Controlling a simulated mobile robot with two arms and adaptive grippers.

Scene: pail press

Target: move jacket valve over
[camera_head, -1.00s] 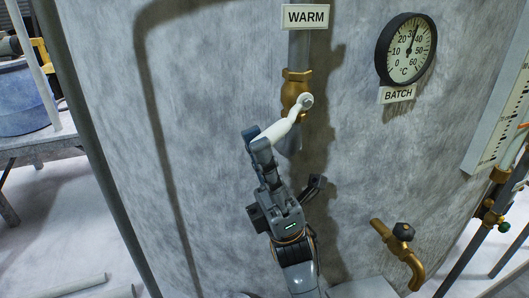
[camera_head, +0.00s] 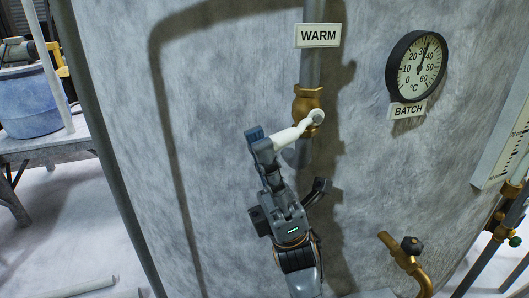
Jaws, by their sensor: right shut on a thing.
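The jacket valve is a brass body (camera_head: 304,102) on a grey vertical pipe under a sign (camera_head: 318,35) reading WARM. Its white lever (camera_head: 292,134) runs from the pivot at the right down to the left. My right gripper (camera_head: 261,146) is shut on the lever's lower left end. The fingers partly hide that end. My left gripper is not in view.
A round gauge (camera_head: 417,66) marked BATCH is on the tank wall (camera_head: 225,90) at the right. A brass tap (camera_head: 407,262) sticks out at lower right. A blue pail (camera_head: 30,103) stands on a grey table at left.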

